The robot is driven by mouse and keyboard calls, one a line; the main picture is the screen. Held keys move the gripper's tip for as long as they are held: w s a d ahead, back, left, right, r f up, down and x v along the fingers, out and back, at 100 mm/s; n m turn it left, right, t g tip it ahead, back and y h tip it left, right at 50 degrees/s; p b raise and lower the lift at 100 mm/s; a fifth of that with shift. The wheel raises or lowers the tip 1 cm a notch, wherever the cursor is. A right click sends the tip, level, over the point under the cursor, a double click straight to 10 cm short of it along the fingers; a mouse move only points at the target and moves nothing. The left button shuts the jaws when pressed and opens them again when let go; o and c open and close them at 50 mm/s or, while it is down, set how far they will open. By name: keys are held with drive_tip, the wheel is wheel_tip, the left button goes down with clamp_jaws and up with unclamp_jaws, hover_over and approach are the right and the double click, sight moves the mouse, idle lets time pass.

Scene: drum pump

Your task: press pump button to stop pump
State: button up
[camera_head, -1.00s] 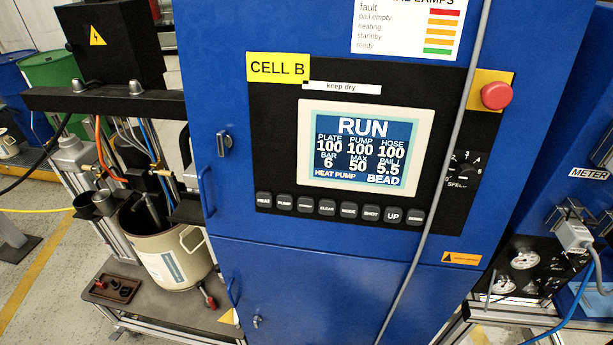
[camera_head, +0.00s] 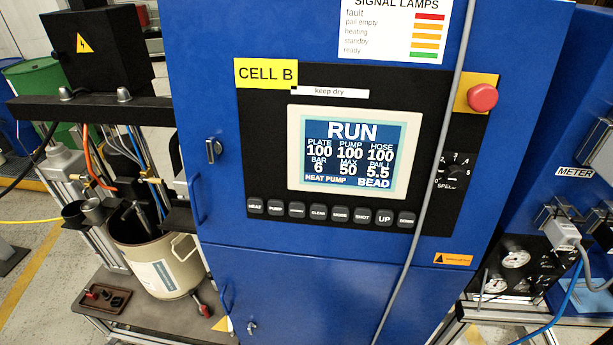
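The pump button (camera_head: 275,207) is a dark key labelled PUMP, second from the left in the row under the screen, right of the HEAT key (camera_head: 255,205). The row sits on the black panel of the blue cabinet (camera_head: 320,290). The screen (camera_head: 347,151) reads RUN, with 100 for PLATE, PUMP and HOSE, 6 BAR, 50 MAX and 5.5 under a label that looks like PAIL. HEAT PUMP and BEAD stand along its bottom. My gripper is not in view.
A grey cable (camera_head: 437,150) hangs across the panel's right side. A red mushroom button (camera_head: 482,97) is at upper right, a cabinet handle (camera_head: 194,199) at left. A beige pail (camera_head: 157,268) stands under the pump frame at left. Nothing blocks the pump button.

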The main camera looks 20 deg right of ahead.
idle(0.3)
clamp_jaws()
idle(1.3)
